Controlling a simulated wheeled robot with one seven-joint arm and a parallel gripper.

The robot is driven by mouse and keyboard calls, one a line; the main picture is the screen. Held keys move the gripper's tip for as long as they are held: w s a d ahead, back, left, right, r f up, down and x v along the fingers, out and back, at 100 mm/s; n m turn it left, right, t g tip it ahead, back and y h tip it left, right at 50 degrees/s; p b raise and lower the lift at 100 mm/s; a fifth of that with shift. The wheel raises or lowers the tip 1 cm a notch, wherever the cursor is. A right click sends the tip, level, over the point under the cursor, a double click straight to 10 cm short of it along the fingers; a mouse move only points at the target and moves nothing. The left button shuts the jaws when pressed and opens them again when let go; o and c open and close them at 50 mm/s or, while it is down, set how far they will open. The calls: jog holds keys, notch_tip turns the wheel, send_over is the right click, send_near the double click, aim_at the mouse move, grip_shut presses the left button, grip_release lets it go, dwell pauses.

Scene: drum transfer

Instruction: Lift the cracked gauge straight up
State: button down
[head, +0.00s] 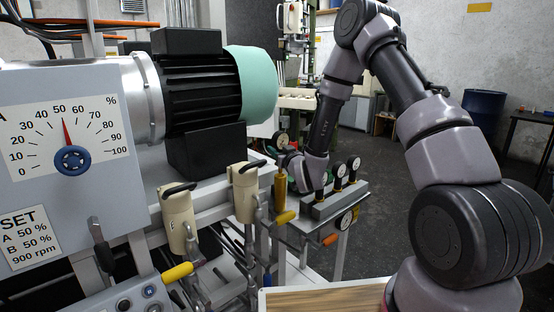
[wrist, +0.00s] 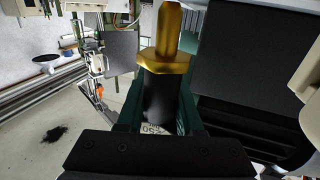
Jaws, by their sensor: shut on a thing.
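The gauge taken as the cracked one (head: 283,140) is upright, with a round white dial on top, a dark neck and a brass stem (head: 280,184) pointing down. Any crack is too small to see. My gripper (head: 288,158) reaches in from the right and is shut on its dark neck. In the wrist view the green fingers of my gripper (wrist: 160,100) flank the black neck (wrist: 158,95), with the brass hex and stem (wrist: 166,45) beyond. A sliver of printed dial shows between the fingers. I cannot tell whether the stem's lower end is clear of everything.
Cream valve bodies (head: 245,190) with levers stand close on the left, below the motor (head: 200,90). Open floor lies beyond, at right.

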jog(key=shift+r, duration=1.7)
jog(key=shift+d, duration=0.1)
